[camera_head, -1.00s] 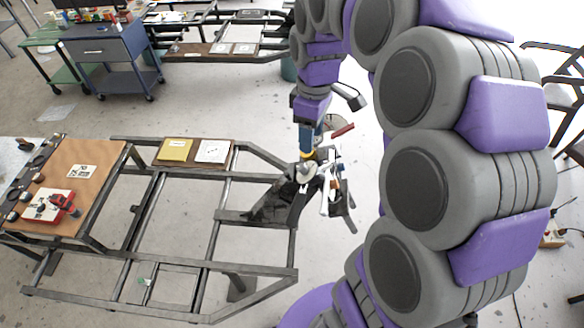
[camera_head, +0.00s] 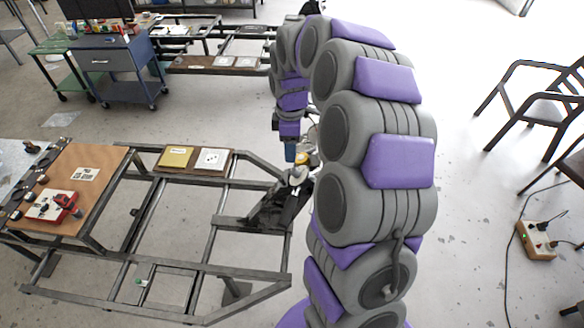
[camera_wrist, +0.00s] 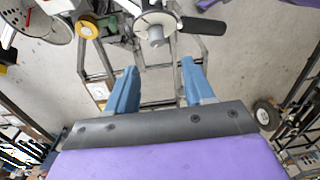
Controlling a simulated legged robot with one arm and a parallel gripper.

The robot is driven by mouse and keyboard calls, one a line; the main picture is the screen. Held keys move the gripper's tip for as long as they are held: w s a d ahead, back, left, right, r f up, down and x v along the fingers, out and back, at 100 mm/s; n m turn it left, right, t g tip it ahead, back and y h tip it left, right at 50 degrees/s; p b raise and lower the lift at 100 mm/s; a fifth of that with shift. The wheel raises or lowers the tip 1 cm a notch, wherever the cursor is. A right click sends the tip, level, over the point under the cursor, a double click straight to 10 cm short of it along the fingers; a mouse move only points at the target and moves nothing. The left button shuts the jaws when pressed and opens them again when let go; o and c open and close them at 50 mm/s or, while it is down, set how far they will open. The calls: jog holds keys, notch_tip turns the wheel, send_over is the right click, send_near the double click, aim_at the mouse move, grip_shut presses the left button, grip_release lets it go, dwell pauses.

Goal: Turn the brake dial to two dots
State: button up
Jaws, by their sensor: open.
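My gripper (camera_wrist: 160,65) shows in the wrist view as two blue fingers, open and apart with nothing between them. In the head view its blue part (camera_head: 290,151) is partly hidden by my arm, above the right end of the metal frame (camera_head: 180,263). Beyond the fingertips, the wrist view shows a pale round part with a metal hub (camera_wrist: 155,34) and a black handle (camera_wrist: 202,25). A yellow ring (camera_wrist: 88,27) is to its left. I cannot tell which part is the brake dial, and no two-dot mark is readable.
A wooden board (camera_head: 95,163) at left carries a red and white device (camera_head: 55,206). A yellow plate (camera_head: 174,157) and a white plate (camera_head: 212,159) lie on the frame. A chair (camera_head: 545,100) and a power strip (camera_head: 537,240) stand right, with open floor between them and my arm.

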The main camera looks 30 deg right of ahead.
aim_at(294, 169)
jog(key=f, duration=0.3)
jog(key=d+f, duration=0.1)
jog(key=f, duration=0.5)
jog(key=shift+s+d, duration=0.1)
jog(key=shift+d, duration=0.25)
jog(key=shift+a, duration=0.85)
jog(key=shift+c, duration=0.9)
jog(key=shift+d, duration=0.5)
jog(key=c, duration=0.4)
grip_shut()
